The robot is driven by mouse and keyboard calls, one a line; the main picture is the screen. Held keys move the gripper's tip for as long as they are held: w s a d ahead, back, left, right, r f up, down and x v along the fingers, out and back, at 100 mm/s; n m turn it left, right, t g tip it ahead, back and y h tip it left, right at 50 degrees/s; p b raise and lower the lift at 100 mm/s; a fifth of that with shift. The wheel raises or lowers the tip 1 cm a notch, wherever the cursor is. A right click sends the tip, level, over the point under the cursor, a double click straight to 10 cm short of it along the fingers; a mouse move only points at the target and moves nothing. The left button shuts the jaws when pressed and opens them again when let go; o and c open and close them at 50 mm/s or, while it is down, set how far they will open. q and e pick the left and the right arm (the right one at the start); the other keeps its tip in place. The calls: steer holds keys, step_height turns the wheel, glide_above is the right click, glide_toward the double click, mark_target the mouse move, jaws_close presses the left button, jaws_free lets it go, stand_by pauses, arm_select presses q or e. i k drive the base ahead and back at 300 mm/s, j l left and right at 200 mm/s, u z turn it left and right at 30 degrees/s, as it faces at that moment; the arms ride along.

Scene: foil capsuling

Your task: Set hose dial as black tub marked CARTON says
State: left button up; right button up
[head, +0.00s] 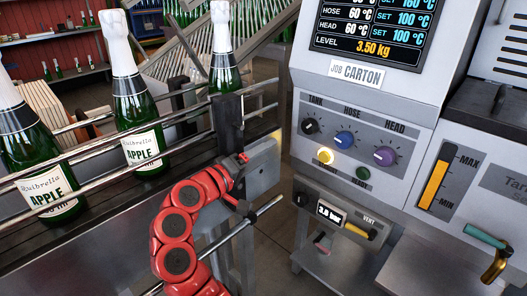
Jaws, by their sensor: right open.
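The hose dial is a blue knob (345,139) under the HOSE label on the grey control panel. Its exact pointer setting is too small to read. The screen (370,28) above shows HOSE 60 °C, SET 100 °C. A plate below the screen reads JOB CARTON (356,73). No black tub marked CARTON is in view. My right gripper (271,158), on the red arm, is left of the panel and apart from the blue knob. It is open, with nothing visible in it. My left gripper is not in view.
Beside the hose dial are the black tank knob (310,126) and purple head knob (384,156), with a lit yellow button (325,155) and a green button (362,173) below. Left, green bottles (139,120) stand behind metal rails (100,171). A brass nozzle (495,266) juts out at lower right.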

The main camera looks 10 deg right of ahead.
mark_target(344, 141)
steer(key=k, duration=1)
